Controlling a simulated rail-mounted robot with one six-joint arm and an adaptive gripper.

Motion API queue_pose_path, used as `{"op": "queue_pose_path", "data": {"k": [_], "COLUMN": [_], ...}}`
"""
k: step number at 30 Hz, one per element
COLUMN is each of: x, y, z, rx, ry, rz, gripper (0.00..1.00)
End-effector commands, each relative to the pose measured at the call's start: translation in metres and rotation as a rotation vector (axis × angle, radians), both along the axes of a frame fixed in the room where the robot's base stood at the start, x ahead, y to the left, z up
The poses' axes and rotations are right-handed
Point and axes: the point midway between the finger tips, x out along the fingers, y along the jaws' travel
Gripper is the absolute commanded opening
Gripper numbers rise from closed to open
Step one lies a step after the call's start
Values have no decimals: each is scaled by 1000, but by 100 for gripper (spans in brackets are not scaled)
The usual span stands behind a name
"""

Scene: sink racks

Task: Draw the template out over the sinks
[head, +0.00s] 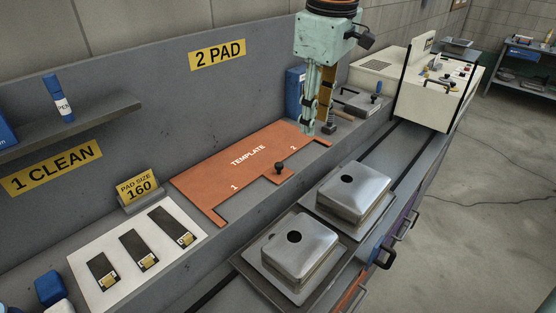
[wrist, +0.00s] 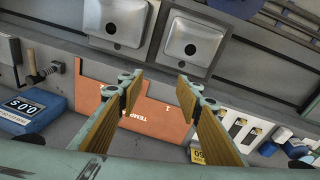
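The orange template (head: 208,182), marked TEMPLATE, 1 and 2, lies flat on the grey ledge behind the sinks. A black knob (head: 279,167) stands on its front tab. Two upturned steel sinks with dark drain holes, the near sink (head: 302,255) and the far sink (head: 352,200), rest on racks in front. My gripper (head: 308,131) points down at the template's far right end, near the 2. In the wrist view my gripper (wrist: 157,88) is open, its padded fingers wide apart with nothing between. The template (wrist: 165,120) shows between and behind them; I cannot make out the knob there.
A white board (head: 88,242) with several dark strips lies left of the template, by a PAD SIZE 160 sign (head: 138,190). A blue box (head: 293,88), small tools and a cream machine (head: 405,80) stand right. A shelf (head: 70,130) juts out at upper left.

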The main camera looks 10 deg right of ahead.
Motion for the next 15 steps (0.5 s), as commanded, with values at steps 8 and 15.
{"op": "queue_pose_path", "data": {"k": [8, 15], "x": [44, 81], "y": [11, 21], "z": [-18, -37], "rx": [-16, -28], "ry": [29, 50], "rz": [118, 222], "gripper": [32, 32]}}
